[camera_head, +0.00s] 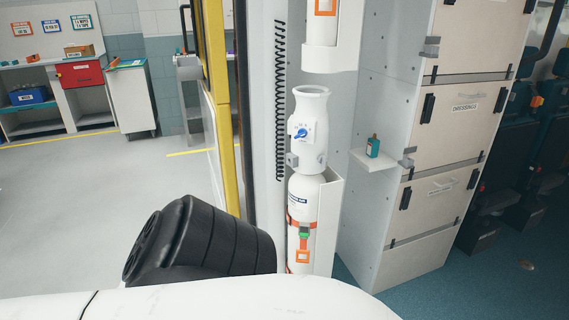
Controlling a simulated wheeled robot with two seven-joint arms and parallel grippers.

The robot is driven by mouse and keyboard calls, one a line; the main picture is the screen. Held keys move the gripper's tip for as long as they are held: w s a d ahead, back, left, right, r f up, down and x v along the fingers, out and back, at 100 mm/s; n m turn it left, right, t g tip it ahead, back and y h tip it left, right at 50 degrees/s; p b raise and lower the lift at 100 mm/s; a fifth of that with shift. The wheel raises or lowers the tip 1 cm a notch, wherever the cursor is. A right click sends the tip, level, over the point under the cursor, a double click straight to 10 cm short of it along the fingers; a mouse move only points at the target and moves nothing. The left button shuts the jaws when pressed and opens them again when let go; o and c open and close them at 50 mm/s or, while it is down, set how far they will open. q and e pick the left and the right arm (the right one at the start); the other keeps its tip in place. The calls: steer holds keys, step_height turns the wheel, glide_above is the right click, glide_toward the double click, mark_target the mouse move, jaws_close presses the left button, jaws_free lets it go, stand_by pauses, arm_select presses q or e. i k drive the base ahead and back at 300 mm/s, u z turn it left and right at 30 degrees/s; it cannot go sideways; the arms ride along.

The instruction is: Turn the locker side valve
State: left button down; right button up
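The housing stands above a white gas cylinder (303,192) that is held in a white bracket by orange straps. The tall locker (455,130) with pale panels and black latches stands to the right of it. Neither gripper shows in the head view. A white arm link of mine crosses the bottom edge, and a black ribbed part, probably also mine, lies at the lower left, apart from the knob in the picture.
A black coiled cable (280,95) hangs left of the housing, next to a yellow door edge (222,110). Open grey floor (70,210) lies at left.

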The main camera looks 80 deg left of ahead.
mark_target(322, 159)
steer(key=u, duration=1.75)
steer(key=k, duration=0.1)
steer(key=u, duration=0.6)
